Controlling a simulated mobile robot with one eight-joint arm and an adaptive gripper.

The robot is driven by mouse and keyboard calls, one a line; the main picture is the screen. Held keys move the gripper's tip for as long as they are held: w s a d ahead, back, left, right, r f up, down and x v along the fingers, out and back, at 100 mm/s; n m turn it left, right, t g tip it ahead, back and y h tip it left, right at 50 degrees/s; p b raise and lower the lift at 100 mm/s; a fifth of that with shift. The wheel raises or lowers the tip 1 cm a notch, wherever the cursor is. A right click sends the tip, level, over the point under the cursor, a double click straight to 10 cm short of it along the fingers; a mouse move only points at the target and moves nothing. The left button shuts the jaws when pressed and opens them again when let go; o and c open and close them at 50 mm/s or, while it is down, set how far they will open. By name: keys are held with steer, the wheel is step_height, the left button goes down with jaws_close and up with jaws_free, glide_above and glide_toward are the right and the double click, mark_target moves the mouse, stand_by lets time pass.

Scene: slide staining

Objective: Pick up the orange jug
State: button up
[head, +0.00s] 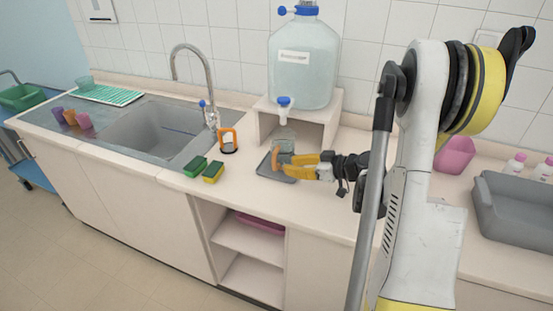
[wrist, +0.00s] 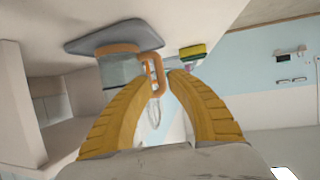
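The orange jug (head: 284,146), with a clear grey body, stands on a small dark grey tray (head: 290,180) in front of the water dispenser. Its orange handle faces my gripper (head: 294,168). In the wrist view, which is turned upside down, the jug (wrist: 118,70) hangs from the tray (wrist: 82,45) at the top, its orange base band against it. My gripper's yellow fingers (wrist: 160,76) come together at the tips with the orange handle between them. They appear to touch it on both sides. The jug's far side is hidden.
A large water bottle (head: 303,75) with a blue tap sits on a stand behind the jug. Green and yellow sponges (head: 213,172) and an orange-and-black item (head: 228,141) lie left, near the sink (head: 160,133). A grey bin (head: 510,210) stands right.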

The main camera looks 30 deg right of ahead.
mark_target(274, 166)
steer(key=b+x, duration=0.2)
steer(key=x, duration=0.5)
steer(key=shift+w+a+r, duration=0.1)
steer(key=shift+w+r, duration=0.05)
steer(key=shift+w, duration=0.1)
steer(key=shift+r, duration=0.1)
jaws_close()
